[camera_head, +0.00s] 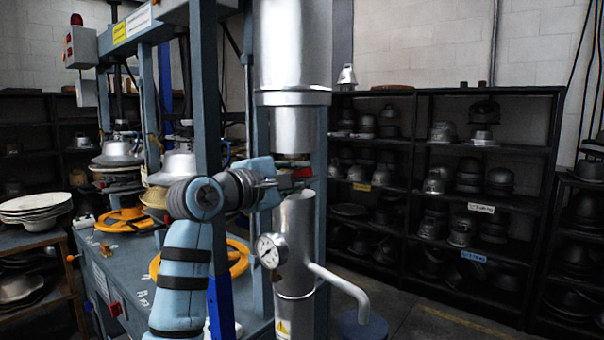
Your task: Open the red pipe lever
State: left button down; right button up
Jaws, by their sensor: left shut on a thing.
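The red pipe lever (302,173) shows as a small red piece at the silver pipe, between its upper cylinder (292,120) and its lower cylinder (295,230). My left gripper (287,182), at the end of the light-blue arm, reaches it from the left and is shut on it. The dark fingers hide most of the lever, so its exact angle cannot be told. My right gripper is not in view.
A pressure gauge (270,251) and a bent silver side pipe (340,283) stick out from the lower cylinder. The blue-grey press frame (206,90) stands close behind my arm. Black shelves (480,205) with hat moulds line the back right. Some floor is clear at the lower right.

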pick_arm(q)
jog(key=shift+w+a+r+n+p, duration=0.1)
jog(key=shift+a+r+n+p, duration=0.05)
jog(key=shift+r+n+p, duration=0.4)
jog(key=shift+w+a+r+n+p, duration=0.1)
jog(key=shift+r+n+p, duration=0.35)
jog(key=shift+n, duration=0.1)
jog(key=shift+w+a+r+n+p, duration=0.1)
jog(key=shift+a+r+n+p, duration=0.1)
jog(key=shift+n+p, duration=0.25)
jog(key=shift+w+a+r+n+p, duration=0.15)
jog(key=shift+n+p, duration=0.2)
jog(key=shift+n, duration=0.2)
jog(key=c, duration=1.6)
grip_release()
jog(key=shift+s, duration=0.1)
jog(key=shift+o, duration=0.2)
jog(key=shift+s+a, duration=0.1)
jog(key=v, duration=1.2)
